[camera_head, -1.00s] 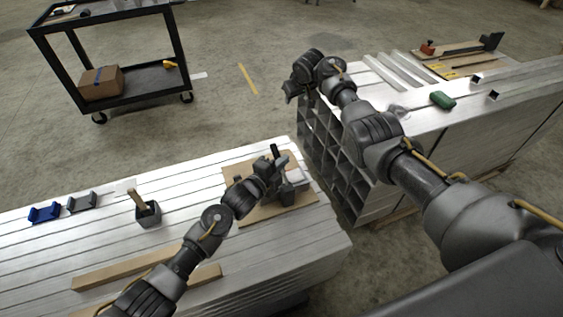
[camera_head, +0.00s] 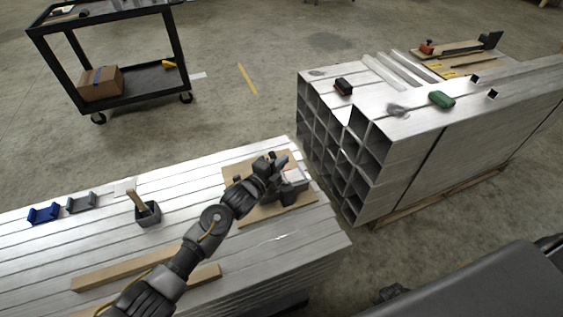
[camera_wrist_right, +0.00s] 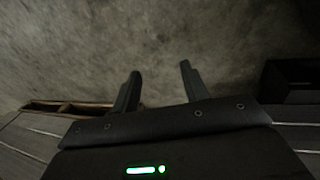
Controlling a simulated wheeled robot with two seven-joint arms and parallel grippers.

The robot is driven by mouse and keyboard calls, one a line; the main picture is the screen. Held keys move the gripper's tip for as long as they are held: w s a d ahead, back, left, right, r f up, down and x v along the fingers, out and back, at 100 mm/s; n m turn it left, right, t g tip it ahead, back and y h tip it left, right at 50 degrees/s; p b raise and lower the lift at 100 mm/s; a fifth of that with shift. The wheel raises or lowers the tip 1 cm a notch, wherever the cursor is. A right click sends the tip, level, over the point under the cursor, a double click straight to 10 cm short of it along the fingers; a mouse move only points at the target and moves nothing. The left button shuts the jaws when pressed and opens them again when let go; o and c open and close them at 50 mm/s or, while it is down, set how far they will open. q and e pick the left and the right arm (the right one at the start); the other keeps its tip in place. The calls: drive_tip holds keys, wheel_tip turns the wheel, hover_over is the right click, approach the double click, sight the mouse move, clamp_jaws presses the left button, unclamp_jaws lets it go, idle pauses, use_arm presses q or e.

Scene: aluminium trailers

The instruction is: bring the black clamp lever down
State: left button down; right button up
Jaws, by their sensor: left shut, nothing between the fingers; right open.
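A tan board (camera_head: 262,216) lies on the near stack of aluminium in the head view. A grey clamp (camera_head: 294,190) sits on its right part, with a pale block by it. My left gripper (camera_head: 278,164) is shut and empty at the clamp, covering much of it. The black lever no longer shows standing up; the gripper hides it, and I cannot tell its exact angle or whether the fingers touch it. My right gripper (camera_wrist_right: 158,78) is open and empty in the right wrist view, above the concrete floor.
On the near stack are a holder (camera_head: 149,215) with a wooden handle, blue (camera_head: 44,213) and grey (camera_head: 81,203) brackets, and wooden strips (camera_head: 130,269). A stack of square tubes (camera_head: 400,130) stands right across a gap. A black cart (camera_head: 112,80) stands at the back left.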

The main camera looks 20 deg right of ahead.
use_arm(q)
drive_tip(key=shift+w+a, duration=0.15)
drive_tip(key=shift+w, duration=0.2)
use_arm(e)
drive_tip(key=s+a+f+n+y, duration=0.1)
drive_tip(key=s+a, duration=0.3)
drive_tip(key=a, duration=0.3)
drive_tip(key=s+a+f+n+y, duration=0.1)
drive_tip(key=s+a, duration=0.3)
drive_tip(key=a, duration=0.3)
drive_tip(key=shift+s+a+f+t, duration=0.15)
drive_tip(key=shift+a+f+t, duration=0.1)
drive_tip(key=shift+a+t, duration=0.05)
use_arm(q)
drive_tip(key=shift+s, duration=0.1)
drive_tip(key=v, duration=1)
drive_tip(key=shift+a, duration=0.35)
use_arm(e)
drive_tip(key=shift+s+d+f, duration=0.1)
drive_tip(key=shift+s+d, duration=0.3)
drive_tip(key=shift+d, duration=0.05)
use_arm(q)
drive_tip(key=shift+s, duration=0.1)
